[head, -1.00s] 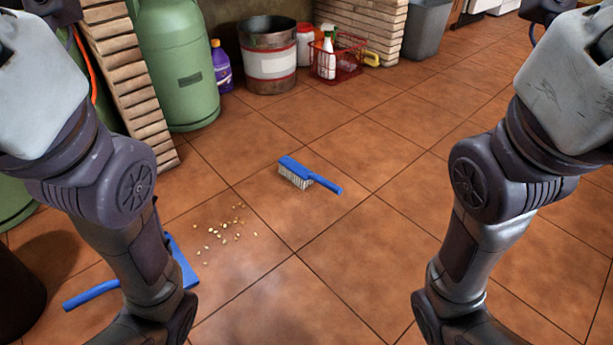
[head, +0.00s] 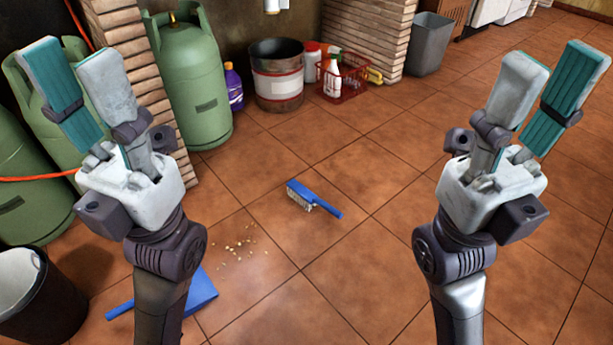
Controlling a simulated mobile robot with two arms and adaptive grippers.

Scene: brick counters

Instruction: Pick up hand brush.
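The hand brush (head: 316,198), with a blue back and handle and pale bristles, lies on the tiled floor near the middle of the head view. Its handle points to the lower right. My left gripper (head: 75,65) is raised at the upper left, fingers apart and empty, well away from the brush. My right gripper (head: 556,70) is raised at the upper right, also with fingers apart and empty. Neither gripper touches the brush, and nothing covers it.
A blue dustpan (head: 203,291) lies at the lower left, partly behind my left arm, near scattered crumbs (head: 240,243). A dark bin (head: 50,300) stands left. Green gas cylinders (head: 190,85), a metal bucket (head: 277,75) and a red basket (head: 345,80) line the back. Floor around the brush is clear.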

